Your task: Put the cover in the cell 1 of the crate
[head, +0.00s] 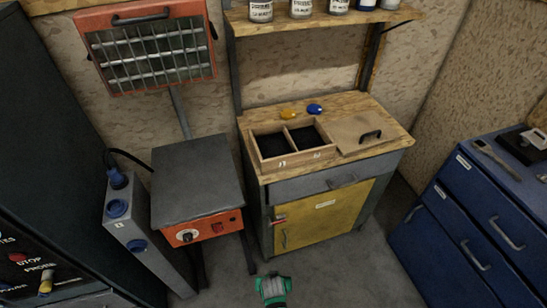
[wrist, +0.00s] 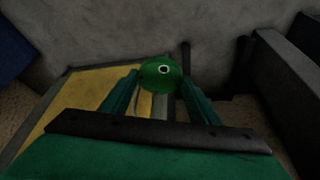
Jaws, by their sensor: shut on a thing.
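The green round cover (wrist: 153,76), with a small dark, pale-ringed spot in its middle, sits between the fingertips of my gripper (wrist: 160,92) in the wrist view. My gripper (head: 273,289) is shut on it. In the head view my gripper is low at the bottom, over the floor and in front of the bench; I cannot pick out the cover there. The wooden crate (head: 284,163) lies on the bench top, above and beyond my gripper. It has two dark-floored open cells side by side, with small labels on the front wall that are hard to read.
A yellow piece (head: 289,113) and a blue piece (head: 315,109) lie behind the crate. A wooden panel with a black handle (head: 370,135) is to its right. A grey-topped orange unit (head: 195,172) stands left, blue drawers (head: 470,220) right. Open floor (head: 345,265) lies between.

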